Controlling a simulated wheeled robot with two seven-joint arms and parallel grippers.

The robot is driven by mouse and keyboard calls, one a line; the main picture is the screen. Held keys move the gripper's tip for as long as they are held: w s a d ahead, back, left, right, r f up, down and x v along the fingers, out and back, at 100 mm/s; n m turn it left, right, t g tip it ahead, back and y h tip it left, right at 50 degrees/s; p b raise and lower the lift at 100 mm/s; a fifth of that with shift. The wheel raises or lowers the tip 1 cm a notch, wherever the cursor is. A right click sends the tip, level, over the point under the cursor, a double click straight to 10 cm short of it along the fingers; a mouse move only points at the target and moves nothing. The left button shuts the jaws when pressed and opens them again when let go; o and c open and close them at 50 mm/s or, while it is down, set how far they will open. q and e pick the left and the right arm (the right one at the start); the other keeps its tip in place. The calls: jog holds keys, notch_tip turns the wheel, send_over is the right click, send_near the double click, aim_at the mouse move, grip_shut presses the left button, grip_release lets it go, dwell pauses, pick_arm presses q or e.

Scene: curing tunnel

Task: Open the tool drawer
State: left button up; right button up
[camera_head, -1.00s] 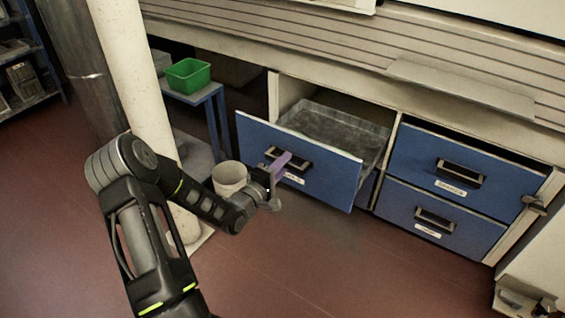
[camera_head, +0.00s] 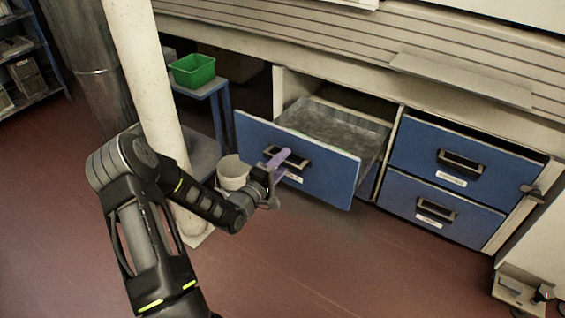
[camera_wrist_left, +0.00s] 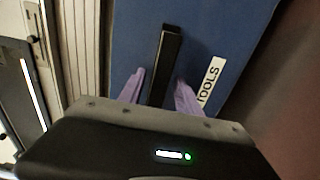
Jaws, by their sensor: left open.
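The tool drawer (camera_head: 330,172) has a blue front and is pulled well out of the cabinet; its grey metal tray (camera_head: 340,128) shows inside and looks empty. Its label reads TOOLS in the left wrist view (camera_wrist_left: 211,80). The dark drawer handle (camera_head: 296,158) is on the front; it also shows in the left wrist view (camera_wrist_left: 166,62). My left gripper (camera_head: 282,158) is open, with its purple fingertips (camera_wrist_left: 160,92) on either side of the handle's near end. Whether they touch the handle I cannot tell. My right gripper is not in view.
Two closed blue drawers (camera_head: 470,165) are stacked to the right. A white pillar (camera_head: 150,90) stands behind my left arm. A white bucket (camera_head: 233,170) and a blue stand (camera_head: 222,110) with a green bin (camera_head: 192,70) are left of the drawer. The red floor in front is clear.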

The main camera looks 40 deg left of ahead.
pick_arm(q)
jog(key=s+p, duration=0.2)
jog(key=s, duration=0.5)
jog(key=shift+s, duration=0.4)
dwell(0.5)
